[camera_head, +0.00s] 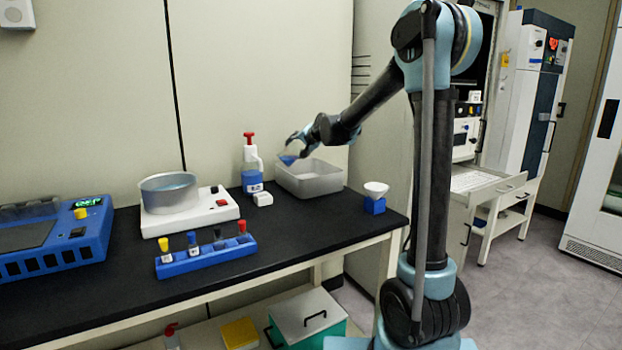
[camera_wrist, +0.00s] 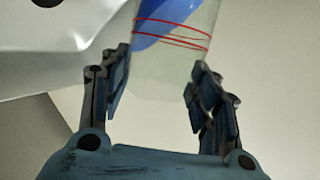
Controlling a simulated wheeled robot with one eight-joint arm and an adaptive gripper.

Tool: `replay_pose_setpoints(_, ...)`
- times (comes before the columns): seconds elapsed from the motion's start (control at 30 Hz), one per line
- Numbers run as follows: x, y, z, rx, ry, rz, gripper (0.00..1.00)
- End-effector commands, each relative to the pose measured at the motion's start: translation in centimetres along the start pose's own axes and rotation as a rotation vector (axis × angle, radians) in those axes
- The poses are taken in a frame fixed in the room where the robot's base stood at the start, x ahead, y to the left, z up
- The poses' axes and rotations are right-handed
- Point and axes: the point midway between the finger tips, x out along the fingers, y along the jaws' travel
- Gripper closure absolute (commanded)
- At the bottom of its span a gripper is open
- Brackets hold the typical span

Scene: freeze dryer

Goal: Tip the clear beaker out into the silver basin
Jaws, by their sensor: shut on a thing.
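The clear beaker (camera_wrist: 150,75) is between the fingers of my gripper (camera_wrist: 155,95) in the wrist view. It has red ring marks, and blue liquid shows inside it, slanted against the glass. In the head view my gripper (camera_head: 296,148) is above the left side of the silver basin (camera_head: 318,186); the beaker (camera_head: 288,160) shows as a small blue patch there, tilted. My gripper is shut on the beaker. The basin is open-topped and rectangular, on the black bench. Its floor is mostly hidden. I cannot tell whether liquid is leaving the beaker.
A spray bottle with a red top (camera_head: 251,165) stands just left of the basin. A white funnel on a blue block (camera_head: 375,197) stands to its right. A round metal pan on a white hotplate (camera_head: 168,192) and a blue rack (camera_head: 207,256) with coloured-cap vials are further left.

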Motion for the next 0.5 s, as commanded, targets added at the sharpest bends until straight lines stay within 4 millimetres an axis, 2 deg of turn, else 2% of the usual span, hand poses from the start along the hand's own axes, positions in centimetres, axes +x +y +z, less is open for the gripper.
replay_pose_setpoints(0.5,0.02,0.1,-0.2,0.063,-0.026,-0.02,0.93)
